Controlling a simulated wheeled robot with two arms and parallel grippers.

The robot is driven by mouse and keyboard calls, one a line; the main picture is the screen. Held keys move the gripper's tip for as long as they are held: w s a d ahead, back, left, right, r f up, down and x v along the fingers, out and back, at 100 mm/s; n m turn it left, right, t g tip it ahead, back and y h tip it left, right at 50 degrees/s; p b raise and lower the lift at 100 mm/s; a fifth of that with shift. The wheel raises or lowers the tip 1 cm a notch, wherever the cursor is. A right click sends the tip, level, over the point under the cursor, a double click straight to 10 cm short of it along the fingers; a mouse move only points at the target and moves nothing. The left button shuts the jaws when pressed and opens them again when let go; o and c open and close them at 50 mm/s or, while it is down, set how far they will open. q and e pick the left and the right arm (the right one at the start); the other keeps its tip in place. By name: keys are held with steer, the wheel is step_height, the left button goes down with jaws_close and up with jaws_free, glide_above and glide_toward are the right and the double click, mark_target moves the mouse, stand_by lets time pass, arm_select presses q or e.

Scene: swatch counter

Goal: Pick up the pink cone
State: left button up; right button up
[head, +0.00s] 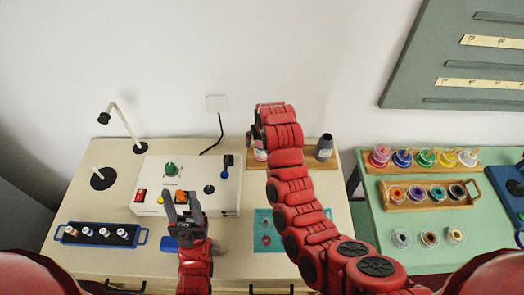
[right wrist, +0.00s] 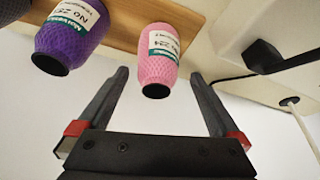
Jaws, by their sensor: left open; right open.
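The pink cone (right wrist: 157,60), with a white and green label and a dark end, shows in the right wrist view between the fingertips of my right gripper (right wrist: 158,76). In the head view a small part of the pink cone (head: 260,153) shows just below my right gripper (head: 254,140), at the back of the counter on a wooden board (head: 295,163). My right gripper is open; contact with the cone cannot be told. My left gripper (head: 181,197) is open and empty over the front of the counter, in front of a white control box.
A purple cone (right wrist: 72,35) stands close beside the pink one. A grey cone (head: 324,147) is at the board's right end. The white control box (head: 188,183) and a teal tray (head: 262,236) are nearby. The right table (head: 440,220) holds racks of coloured items.

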steer(key=x, duration=0.1)
steer(key=b+x, duration=0.1)
steer(key=x, duration=0.3)
steer(key=shift+d+f+b, duration=0.2)
steer(key=shift+f+b, duration=0.05)
steer(key=shift+b, duration=0.15)
steer(key=shift+w+f, duration=0.15)
steer(key=shift+a, duration=0.1)
steer(key=c, duration=1.5)
